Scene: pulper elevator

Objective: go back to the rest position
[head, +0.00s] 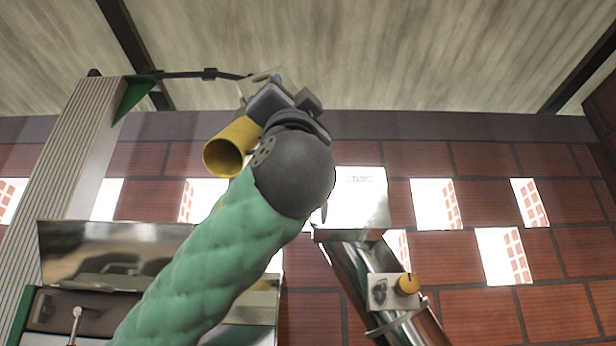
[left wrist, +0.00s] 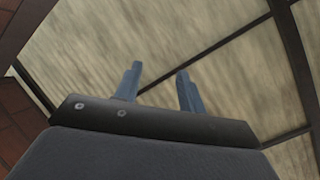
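My left arm, in a green padded sleeve, rises from the bottom of the head view. My left gripper (head: 268,84) is raised high in front of the ceiling and the top of the brick wall, partly hidden by my dark wrist. In the left wrist view the two blue-grey fingers of my left gripper (left wrist: 159,70) stand apart with nothing between them, against the ceiling. My right gripper is in neither view.
A yellow tube (head: 230,147) shows beside my left wrist; I cannot tell whether they touch. A ribbed pillar (head: 75,160) and a metal hopper (head: 110,250) stand at the left.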

